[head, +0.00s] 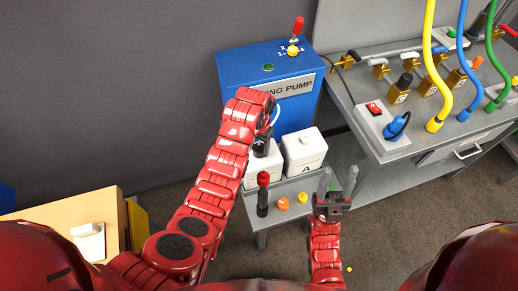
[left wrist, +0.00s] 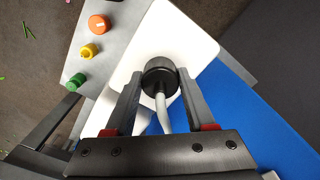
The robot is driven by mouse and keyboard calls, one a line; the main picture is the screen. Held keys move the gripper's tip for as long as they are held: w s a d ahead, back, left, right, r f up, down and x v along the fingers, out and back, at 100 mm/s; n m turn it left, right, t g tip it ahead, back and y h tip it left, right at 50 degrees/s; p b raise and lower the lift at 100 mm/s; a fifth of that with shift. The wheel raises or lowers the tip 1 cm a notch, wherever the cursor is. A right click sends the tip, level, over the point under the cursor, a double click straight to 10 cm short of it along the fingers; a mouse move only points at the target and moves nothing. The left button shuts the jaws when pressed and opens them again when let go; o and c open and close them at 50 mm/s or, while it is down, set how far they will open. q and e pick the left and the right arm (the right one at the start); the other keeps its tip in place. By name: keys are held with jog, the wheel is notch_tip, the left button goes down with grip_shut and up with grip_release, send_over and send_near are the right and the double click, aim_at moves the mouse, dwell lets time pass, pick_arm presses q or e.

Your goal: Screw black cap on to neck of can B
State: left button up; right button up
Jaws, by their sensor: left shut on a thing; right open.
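Can B, the left white can (head: 258,172), stands on a small grey table beside can A (head: 304,156). Can B's white top (left wrist: 190,35) fills the middle of the left wrist view. The round black cap (left wrist: 160,72) sits over this top, with a pale hose running from it towards the wrist. My left gripper (left wrist: 161,76) is shut on the black cap, one finger on each side. In the head view my left gripper (head: 262,144) is above can B, partly hidden by my arm. The neck is hidden under the cap; I cannot tell how it is seated. My right gripper (head: 338,184) is open and empty at the table's right.
The blue pump (head: 262,75) stands behind the cans. A green cap (left wrist: 76,82) shows too. A grey bench with hoses is at the right.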

pick_arm(q)
jog(key=shift+f+m, duration=0.15)
jog(key=shift+m, duration=1.05)
jog(key=m, duration=0.3)
jog(key=shift+m, duration=1.1)
jog(key=m, duration=0.4)
jog(key=shift+w+b, duration=0.1)
jog(key=shift+b, duration=0.2)
jog(key=shift+m, duration=0.6)
